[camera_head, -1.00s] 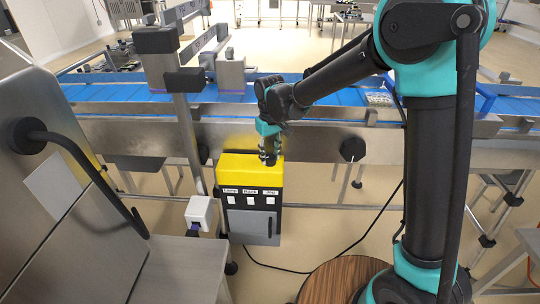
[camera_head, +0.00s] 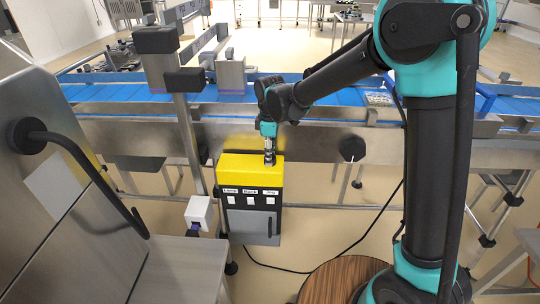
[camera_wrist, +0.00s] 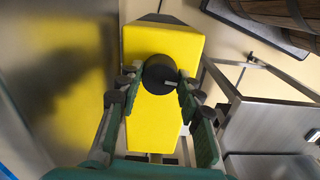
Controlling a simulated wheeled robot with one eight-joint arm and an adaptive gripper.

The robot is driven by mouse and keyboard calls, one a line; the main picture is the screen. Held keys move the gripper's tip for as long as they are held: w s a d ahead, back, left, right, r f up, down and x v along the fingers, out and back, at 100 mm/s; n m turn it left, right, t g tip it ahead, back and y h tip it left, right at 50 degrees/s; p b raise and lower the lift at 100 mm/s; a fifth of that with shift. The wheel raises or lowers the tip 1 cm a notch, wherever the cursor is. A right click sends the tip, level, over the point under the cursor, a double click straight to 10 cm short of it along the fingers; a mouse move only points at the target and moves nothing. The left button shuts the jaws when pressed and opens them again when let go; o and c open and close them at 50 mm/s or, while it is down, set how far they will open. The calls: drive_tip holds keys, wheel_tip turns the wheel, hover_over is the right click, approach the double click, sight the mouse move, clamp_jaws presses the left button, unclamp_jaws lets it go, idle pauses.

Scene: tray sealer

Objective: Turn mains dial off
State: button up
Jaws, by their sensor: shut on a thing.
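The mains dial (camera_wrist: 157,70) is a round black knob on the yellow top (camera_head: 236,163) of a control box. In the head view my gripper (camera_head: 269,157) comes down on the right part of the yellow top and hides the dial.
The box's dark front (camera_head: 252,221) carries several labelled white switches, with small, blurred labels. A blue conveyor (camera_head: 330,97) runs behind it. A white-and-blue socket (camera_head: 199,212) and a steel cabinet (camera_head: 60,220) stand left. A black cable (camera_head: 335,258) crosses the floor.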

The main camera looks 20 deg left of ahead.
drive_tip(key=shift+n, duration=0.6)
drive_tip(key=o, duration=1.2)
drive_tip(key=shift+c, duration=0.2)
drive_tip(key=shift+r, duration=0.15)
wheel_tip(320, 180, up, 12)
drive_tip(key=shift+d, duration=0.1)
